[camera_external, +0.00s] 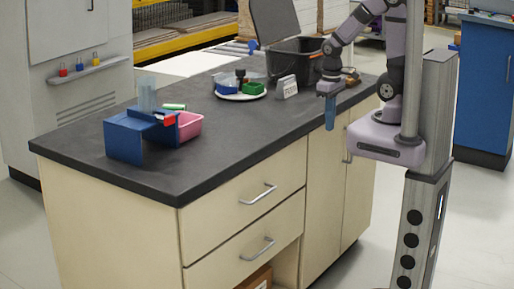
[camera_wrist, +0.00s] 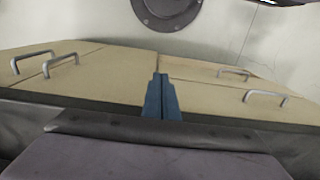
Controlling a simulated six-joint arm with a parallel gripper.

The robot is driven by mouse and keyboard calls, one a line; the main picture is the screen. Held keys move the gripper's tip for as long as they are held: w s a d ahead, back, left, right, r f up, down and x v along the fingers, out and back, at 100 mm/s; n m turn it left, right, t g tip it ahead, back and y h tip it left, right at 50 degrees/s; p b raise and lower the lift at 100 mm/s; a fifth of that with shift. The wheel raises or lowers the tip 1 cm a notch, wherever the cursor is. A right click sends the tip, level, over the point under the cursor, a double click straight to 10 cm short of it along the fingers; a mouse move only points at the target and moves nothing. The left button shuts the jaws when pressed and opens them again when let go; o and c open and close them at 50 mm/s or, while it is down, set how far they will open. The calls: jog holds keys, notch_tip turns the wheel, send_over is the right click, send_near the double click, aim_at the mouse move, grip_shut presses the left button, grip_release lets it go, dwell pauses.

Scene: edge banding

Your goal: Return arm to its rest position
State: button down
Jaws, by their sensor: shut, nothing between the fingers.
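My gripper (camera_external: 330,112) hangs pointing down at the right front edge of the dark workbench top (camera_external: 200,140), close to my arm's base. Its blue fingers are together with nothing between them. In the wrist view the closed blue fingers (camera_wrist: 161,97) stand in the middle, in front of the cabinet's beige drawer fronts and doors (camera_wrist: 105,75).
On the bench are a blue holder (camera_external: 125,138), a pink bin (camera_external: 190,126), a white plate (camera_external: 240,95) with blue and green pieces, a small sign (camera_external: 287,87) and a black open-lidded bin (camera_external: 292,66). The front middle of the benchtop is clear.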

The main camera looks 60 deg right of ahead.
notch_tip(320, 180, up, 10)
jog(key=p, duration=0.8)
jog(key=shift+r, duration=0.25)
dwell(1.5)
